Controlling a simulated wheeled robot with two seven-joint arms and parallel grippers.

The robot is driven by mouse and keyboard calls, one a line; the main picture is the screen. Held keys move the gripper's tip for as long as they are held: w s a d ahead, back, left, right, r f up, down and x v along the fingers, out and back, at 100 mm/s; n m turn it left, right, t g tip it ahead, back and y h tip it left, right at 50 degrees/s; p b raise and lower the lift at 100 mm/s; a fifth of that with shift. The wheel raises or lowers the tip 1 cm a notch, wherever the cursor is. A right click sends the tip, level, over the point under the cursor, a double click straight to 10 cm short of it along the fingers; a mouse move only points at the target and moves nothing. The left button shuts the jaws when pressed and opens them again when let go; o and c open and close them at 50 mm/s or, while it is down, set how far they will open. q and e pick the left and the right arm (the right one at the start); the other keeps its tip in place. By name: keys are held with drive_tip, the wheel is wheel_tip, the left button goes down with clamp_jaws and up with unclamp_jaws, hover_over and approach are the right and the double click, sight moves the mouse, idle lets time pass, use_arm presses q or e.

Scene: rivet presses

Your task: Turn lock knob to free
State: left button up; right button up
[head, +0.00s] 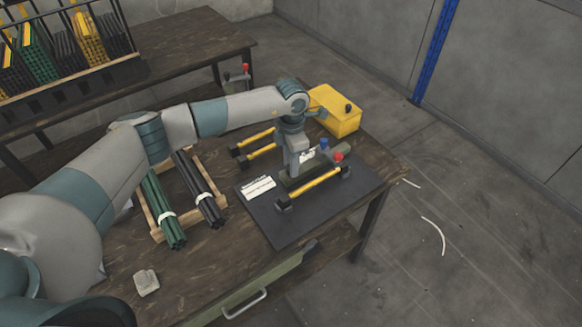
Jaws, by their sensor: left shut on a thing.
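The rivet press is a green body (322,169) on a dark base plate (275,228) on the wooden bench, with a yellow bar (315,188) along its front side. A red knob (338,157) and a blue knob (324,143) stand at its right end. My left gripper (291,170) points down over the left end of the green body and is shut on a small part there. I take this part to be the lock knob; the fingers hide it, so its turn position cannot be told. My right gripper is not in view.
A wooden rack (158,236) with green and black rods lies left of the plate. A small grey block (146,282) lies near the front. Another bench (150,55) with rod racks stands behind.

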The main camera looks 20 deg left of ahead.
use_arm(q)
drive_tip(key=n+b, duration=0.1)
drive_tip(key=n, duration=0.1)
drive_tip(key=shift+n, duration=0.4)
drive_tip(key=n+b, duration=0.1)
drive_tip(key=n, duration=0.1)
drive_tip(key=shift+r+n, duration=0.1)
drive_tip(key=shift+n, duration=0.3)
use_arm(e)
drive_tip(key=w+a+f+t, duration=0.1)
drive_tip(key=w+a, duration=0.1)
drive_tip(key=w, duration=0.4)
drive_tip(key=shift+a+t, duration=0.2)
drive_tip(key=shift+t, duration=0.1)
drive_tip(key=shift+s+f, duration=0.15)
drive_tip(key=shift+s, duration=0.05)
use_arm(q)
drive_tip(key=o, duration=1)
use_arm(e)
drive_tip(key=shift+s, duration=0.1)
use_arm(q)
drive_tip(key=shift+o, duration=0.2)
